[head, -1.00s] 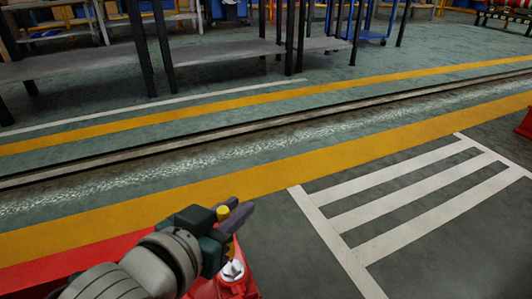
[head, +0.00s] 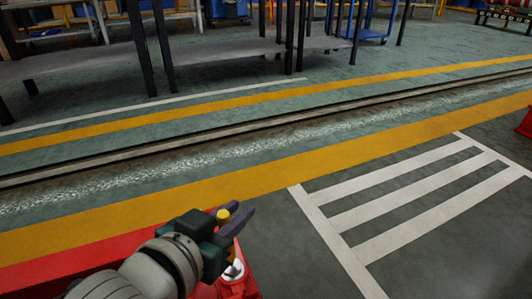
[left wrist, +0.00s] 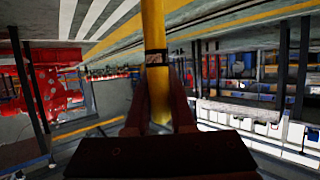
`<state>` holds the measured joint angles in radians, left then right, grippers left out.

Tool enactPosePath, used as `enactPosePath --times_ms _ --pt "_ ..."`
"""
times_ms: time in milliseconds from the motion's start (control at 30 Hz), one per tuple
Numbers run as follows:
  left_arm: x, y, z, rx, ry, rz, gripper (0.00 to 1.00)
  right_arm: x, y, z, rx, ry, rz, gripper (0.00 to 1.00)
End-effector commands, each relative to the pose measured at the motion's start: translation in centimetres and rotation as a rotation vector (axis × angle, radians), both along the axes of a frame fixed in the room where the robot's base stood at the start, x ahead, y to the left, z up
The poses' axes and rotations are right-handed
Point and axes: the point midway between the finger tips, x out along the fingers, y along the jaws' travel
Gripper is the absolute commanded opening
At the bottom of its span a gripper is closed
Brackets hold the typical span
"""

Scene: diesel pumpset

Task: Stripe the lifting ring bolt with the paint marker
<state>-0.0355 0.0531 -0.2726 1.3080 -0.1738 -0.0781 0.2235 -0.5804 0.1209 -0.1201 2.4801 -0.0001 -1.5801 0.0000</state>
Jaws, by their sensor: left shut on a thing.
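The paint marker is a yellow rod; its top end (head: 223,215) shows between the fingers of my left gripper (head: 236,221) in the head view. In the left wrist view the marker (left wrist: 154,65) stands between the fingers, with a black band around it. The left gripper is shut on it. The lifting ring bolt (head: 233,271), pale and silvery, sits on the red machine just below the gripper in the head view. The gripper partly covers it. The marker's lower end is hidden in the head view, so I cannot tell whether it touches the bolt. My right gripper is not in view.
The red machine's edge (head: 75,262) runs along the lower left. Beyond it lies open floor with yellow and white lines and a rail (head: 150,155). Grey benches (head: 225,62) with dark posts stand at the back. Another red thing (head: 525,122) shows at the right edge.

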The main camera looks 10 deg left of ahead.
Motion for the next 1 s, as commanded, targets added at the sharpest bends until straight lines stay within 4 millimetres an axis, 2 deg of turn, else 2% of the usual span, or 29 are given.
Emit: enactPosePath --times_ms 1000 --pt "-0.7 -0.2 0.4 0.0 0.001 0.001 0.0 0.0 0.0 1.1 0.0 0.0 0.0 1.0"
